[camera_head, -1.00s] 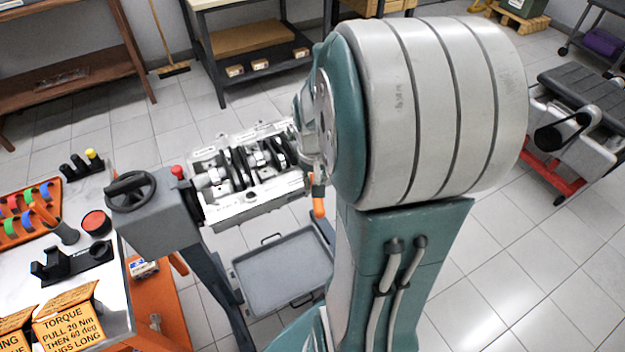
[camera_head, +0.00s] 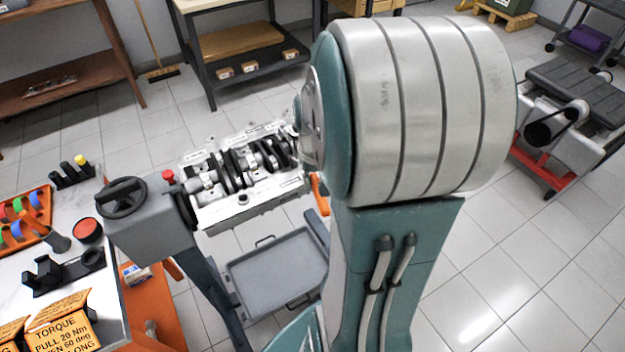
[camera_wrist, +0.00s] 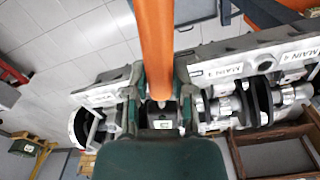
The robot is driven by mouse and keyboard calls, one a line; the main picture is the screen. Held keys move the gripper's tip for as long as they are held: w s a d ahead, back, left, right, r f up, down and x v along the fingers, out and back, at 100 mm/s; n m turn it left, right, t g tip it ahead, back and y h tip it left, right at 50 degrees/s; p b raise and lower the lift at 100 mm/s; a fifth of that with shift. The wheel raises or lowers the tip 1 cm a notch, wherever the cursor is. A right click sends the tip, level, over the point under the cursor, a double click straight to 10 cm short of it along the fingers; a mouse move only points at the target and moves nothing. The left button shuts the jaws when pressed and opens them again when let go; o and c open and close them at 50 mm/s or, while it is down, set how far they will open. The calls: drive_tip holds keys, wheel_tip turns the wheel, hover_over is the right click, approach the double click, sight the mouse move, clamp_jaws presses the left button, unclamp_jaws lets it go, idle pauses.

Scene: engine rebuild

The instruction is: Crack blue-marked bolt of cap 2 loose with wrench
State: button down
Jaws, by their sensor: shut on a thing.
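The wrench shows as an orange handle (camera_wrist: 157,45) that runs from the top of the wrist view down between the fingers of my gripper (camera_wrist: 160,92). My gripper is shut on this handle. The engine block (camera_head: 243,208) lies left of my arm in the head view, with the crankshaft exposed. The wrist view shows the block's light rails (camera_wrist: 255,60), labelled MAIN, on both sides of my gripper. In the head view my arm hides the gripper, but part of the orange handle (camera_head: 319,194) shows beside the block. I cannot make out cap 2 or its blue-marked bolt.
The engine stand with a handwheel (camera_head: 122,197) is at the block's left. A grey tray (camera_head: 275,272) sits below the block. A worktable (camera_head: 60,290) with an orange rack (camera_head: 25,215) and yellow signs (camera_head: 62,325) is at left.

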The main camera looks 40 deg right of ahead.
drive_tip(key=shift+s+d+n, duration=0.1)
drive_tip(key=shift+d+n, duration=0.2)
idle(1.5)
drive_tip(key=shift+r, duration=1.3)
idle(2.7)
